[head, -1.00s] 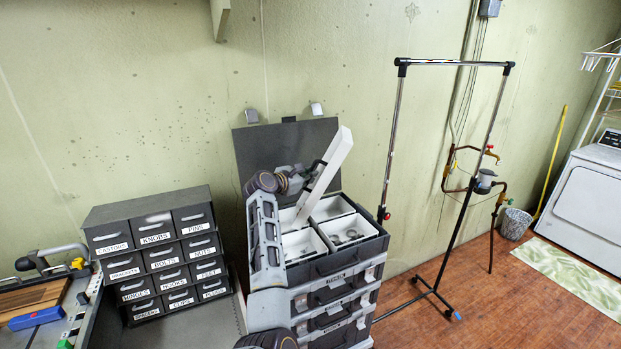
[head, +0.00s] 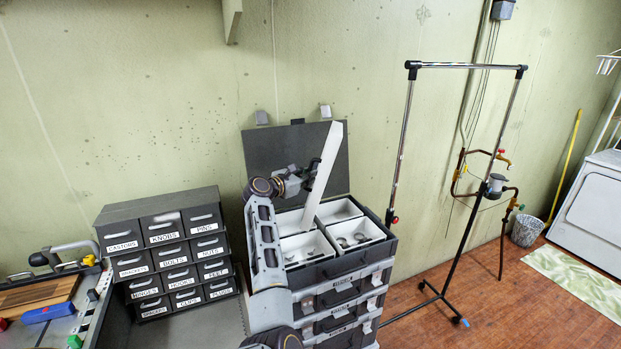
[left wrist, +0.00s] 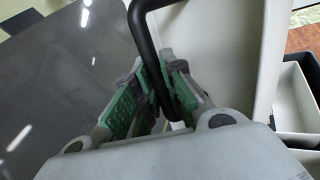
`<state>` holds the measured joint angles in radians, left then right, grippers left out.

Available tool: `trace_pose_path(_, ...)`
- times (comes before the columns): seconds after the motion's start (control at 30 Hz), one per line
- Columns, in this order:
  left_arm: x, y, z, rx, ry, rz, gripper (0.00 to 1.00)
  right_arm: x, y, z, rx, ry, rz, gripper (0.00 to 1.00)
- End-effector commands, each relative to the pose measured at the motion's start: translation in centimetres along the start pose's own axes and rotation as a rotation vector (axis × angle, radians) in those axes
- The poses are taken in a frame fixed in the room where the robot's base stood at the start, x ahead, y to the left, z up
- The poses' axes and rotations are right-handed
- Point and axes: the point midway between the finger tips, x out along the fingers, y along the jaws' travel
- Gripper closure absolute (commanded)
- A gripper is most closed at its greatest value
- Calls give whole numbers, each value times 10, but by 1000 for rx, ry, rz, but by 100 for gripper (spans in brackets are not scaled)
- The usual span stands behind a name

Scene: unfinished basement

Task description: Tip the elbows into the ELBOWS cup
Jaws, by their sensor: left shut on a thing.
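My left gripper (head: 308,177) is shut on the black handle (left wrist: 147,50) of a white bin (head: 325,162). The handle passes between the green finger pads in the left wrist view. The bin stands steeply on end above the open toolbox (head: 340,266), its lower end over the white cups. Its contents are hidden. The front right cup (head: 384,232) has several grey fittings in it, and the front left cup (head: 298,262) holds a few small pieces. The back right cup (head: 336,203) looks empty. No ELBOWS label is readable. My right gripper is not in view.
The toolbox's dark lid (head: 262,150) stands open behind the cups. A labelled drawer cabinet (head: 165,250) is to the left, beside a workbench (head: 60,325). A metal rack (head: 402,140) stands close on the right. Open floor (head: 490,290) lies further right.

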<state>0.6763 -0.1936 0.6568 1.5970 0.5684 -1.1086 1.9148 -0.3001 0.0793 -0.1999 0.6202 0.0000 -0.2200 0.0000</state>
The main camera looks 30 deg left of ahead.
Motion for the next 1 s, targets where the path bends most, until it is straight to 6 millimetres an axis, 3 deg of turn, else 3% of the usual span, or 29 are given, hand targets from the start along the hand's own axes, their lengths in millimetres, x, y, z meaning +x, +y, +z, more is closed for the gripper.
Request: trace_pose_path(1.0,-17,25,-3,-145,-101,3,100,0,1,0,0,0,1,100)
